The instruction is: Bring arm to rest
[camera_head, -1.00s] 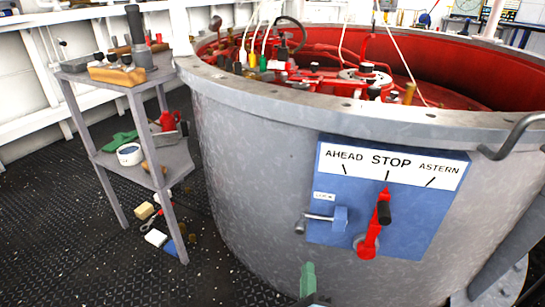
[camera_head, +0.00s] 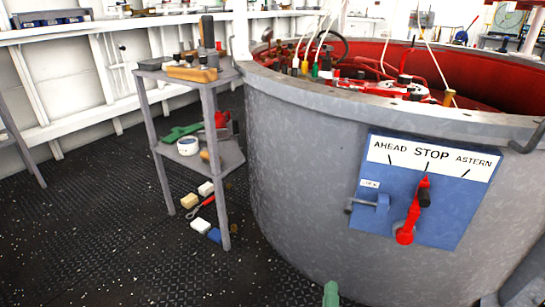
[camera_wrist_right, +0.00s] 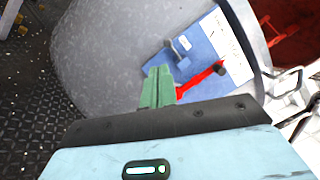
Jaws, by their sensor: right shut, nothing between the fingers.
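The blue control panel (camera_head: 412,200) on the grey drum is marked AHEAD, STOP and ASTERN. Its red lever (camera_head: 413,213) has a black grip, and its upper end points at the STOP mark. My right gripper (camera_head: 331,294) shows only as green fingertips at the bottom edge of the head view, below and left of the panel and apart from it. In the right wrist view, its green fingers (camera_wrist_right: 157,87) are together and hold nothing; the red lever (camera_wrist_right: 203,79) shows beyond them. My left gripper is in neither view.
A grey shelf stand (camera_head: 157,112) with tools and blocks stands left of the drum (camera_head: 300,150). Small blocks (camera_head: 200,228) lie on the dark riveted floor beneath it. The floor at front left is clear. A grey handrail curves at the right edge.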

